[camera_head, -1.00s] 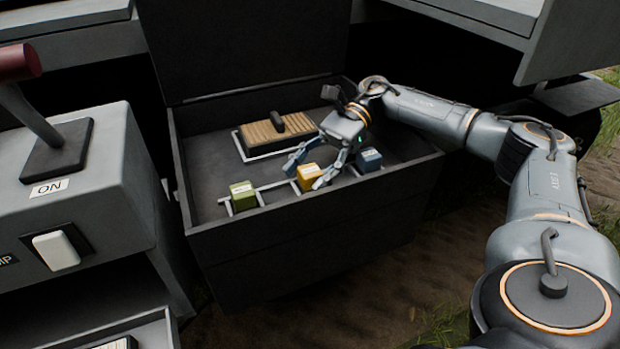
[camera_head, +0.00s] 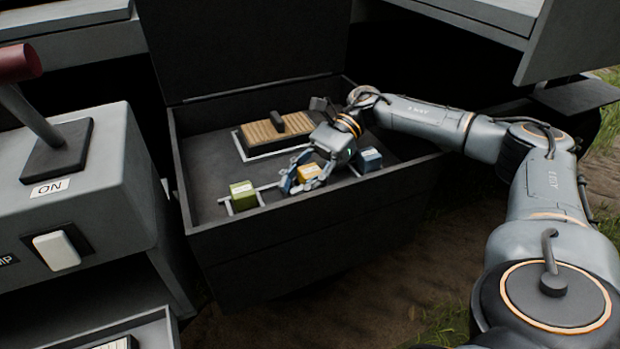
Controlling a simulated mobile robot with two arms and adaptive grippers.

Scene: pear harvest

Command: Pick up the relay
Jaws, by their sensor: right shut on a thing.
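Three small cubes, which may be the relays, stand in a row along the front of an open dark box (camera_head: 300,212). The green cube (camera_head: 243,196) is at the left, the yellow cube (camera_head: 309,172) in the middle and the blue cube (camera_head: 370,159) at the right. My right gripper (camera_head: 304,183) reaches into the box and is shut on the yellow cube, with fingers on both sides of it. The cube's lower part is partly hidden by the fingers. My left gripper is not in view.
A brown ribbed block with a dark handle (camera_head: 278,128) lies in a white outline at the back of the box. The raised lid (camera_head: 245,45) stands behind. A grey console with a lever and an ON label (camera_head: 49,188) is at the left.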

